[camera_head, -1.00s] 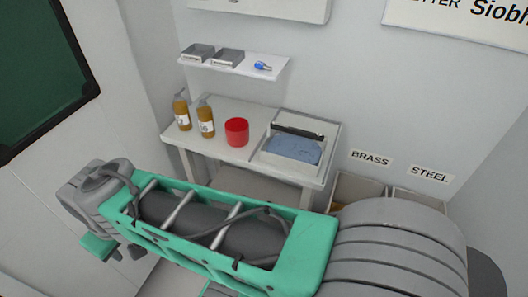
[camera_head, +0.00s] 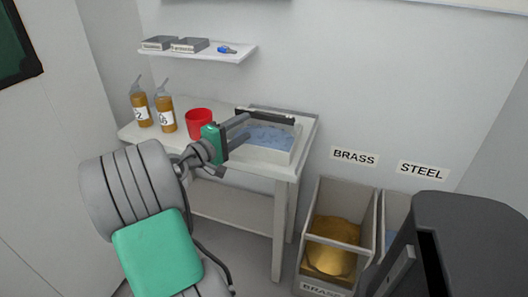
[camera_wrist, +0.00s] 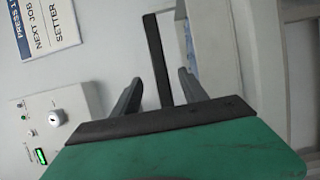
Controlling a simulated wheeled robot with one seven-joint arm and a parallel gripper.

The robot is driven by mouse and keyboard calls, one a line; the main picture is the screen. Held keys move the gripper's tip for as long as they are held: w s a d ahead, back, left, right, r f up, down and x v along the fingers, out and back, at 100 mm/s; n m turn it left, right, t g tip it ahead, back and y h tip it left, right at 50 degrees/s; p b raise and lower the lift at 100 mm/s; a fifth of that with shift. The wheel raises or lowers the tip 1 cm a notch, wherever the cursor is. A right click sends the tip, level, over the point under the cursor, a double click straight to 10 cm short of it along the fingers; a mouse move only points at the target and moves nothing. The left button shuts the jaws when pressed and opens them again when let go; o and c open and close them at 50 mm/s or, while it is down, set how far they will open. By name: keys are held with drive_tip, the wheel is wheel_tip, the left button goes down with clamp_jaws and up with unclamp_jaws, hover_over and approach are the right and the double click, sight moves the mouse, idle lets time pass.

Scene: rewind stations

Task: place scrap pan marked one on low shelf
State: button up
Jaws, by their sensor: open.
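The scrap pan (camera_head: 283,150) is a pale tray holding blue-grey scrap, with a dark bar handle across its back. It sits on the right of the table top; no number on it is readable. The low shelf (camera_head: 235,208) is the bare board under the table. My gripper (camera_head: 246,126) is open over the pan's left side, its fingers pointing right toward the handle. In the wrist view the dark handle (camera_wrist: 157,60) stands between my two fingers (camera_wrist: 158,95). Whether the fingers touch it cannot be told.
A red cup (camera_head: 199,123) and two amber pump bottles (camera_head: 165,113) stand left of the pan. A wall shelf (camera_head: 205,55) hangs above. An open brass bin (camera_head: 333,245) and a steel bin (camera_head: 395,215) stand right of the table. The wrist view shows a control box (camera_wrist: 50,120).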

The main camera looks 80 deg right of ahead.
sight(262, 116)
drive_tip(key=x, duration=0.7)
drive_tip(key=shift+s+b, duration=0.3)
drive_tip(key=shift+b, duration=0.05)
clamp_jaws()
idle(0.8)
drive_tip(key=shift+w+r, duration=0.1)
drive_tip(key=shift+r, duration=0.1)
